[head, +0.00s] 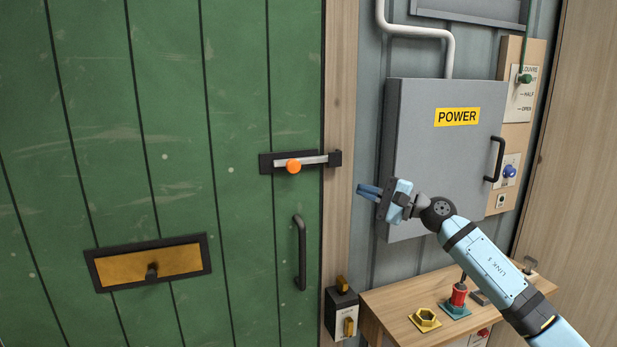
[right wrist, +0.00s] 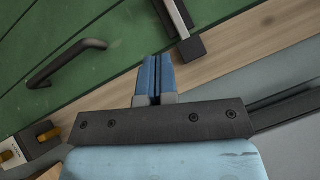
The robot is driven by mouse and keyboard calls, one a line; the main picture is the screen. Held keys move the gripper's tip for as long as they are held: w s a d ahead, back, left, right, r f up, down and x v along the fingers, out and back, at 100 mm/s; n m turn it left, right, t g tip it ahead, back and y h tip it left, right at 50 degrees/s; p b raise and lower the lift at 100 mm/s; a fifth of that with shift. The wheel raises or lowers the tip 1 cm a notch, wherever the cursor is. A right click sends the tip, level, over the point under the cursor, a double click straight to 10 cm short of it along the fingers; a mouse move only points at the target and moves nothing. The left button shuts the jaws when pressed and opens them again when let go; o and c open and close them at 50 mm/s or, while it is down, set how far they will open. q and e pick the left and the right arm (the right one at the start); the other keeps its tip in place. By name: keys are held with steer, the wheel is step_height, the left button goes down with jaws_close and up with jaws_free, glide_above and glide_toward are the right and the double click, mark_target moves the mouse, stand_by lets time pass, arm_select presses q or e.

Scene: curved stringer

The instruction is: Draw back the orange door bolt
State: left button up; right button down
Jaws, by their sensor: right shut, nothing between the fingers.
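The door bolt is a grey metal bar (head: 313,160) on a black plate on the green door (head: 180,110), with a round orange knob (head: 293,166) near its left end. The bar reaches right into a black keeper (head: 334,158) at the door frame. My right gripper (head: 368,191) is right of and a little below the bolt, apart from it, its blue fingers shut and empty. In the right wrist view, the fingers (right wrist: 154,78) point toward the wooden frame, and the bar's end and keeper (right wrist: 191,48) show above right. The knob is outside that view. My left gripper is not in view.
A black door handle (head: 300,252) is below the bolt. A grey POWER box (head: 420,145) stands out from the wall beside my right gripper. A wooden shelf (head: 390,308) with several fittings is below. The door face around the knob is clear.

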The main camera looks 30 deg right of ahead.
mark_target(313, 170)
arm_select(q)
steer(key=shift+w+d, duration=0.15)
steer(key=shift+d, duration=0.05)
arm_select(e)
steer(key=shift+w+d+r+n, duration=0.3)
steer(key=shift+d+r+n, duration=0.15)
steer(key=shift+r+n, duration=0.25)
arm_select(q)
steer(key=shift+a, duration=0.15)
arm_select(e)
steer(key=shift+a, duration=0.1)
arm_select(q)
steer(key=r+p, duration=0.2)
steer(key=p, duration=0.1)
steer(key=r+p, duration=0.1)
steer(key=p, duration=0.1)
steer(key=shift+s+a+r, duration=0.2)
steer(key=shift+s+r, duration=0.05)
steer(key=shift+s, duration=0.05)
arm_select(e)
steer(key=x, duration=0.4)
steer(key=s+a+x, duration=0.1)
steer(key=x, duration=0.3)
steer(key=a+x, duration=0.1)
steer(key=x, duration=0.3)
steer(key=shift+w+a, duration=0.1)
steer(key=shift+a, duration=0.25)
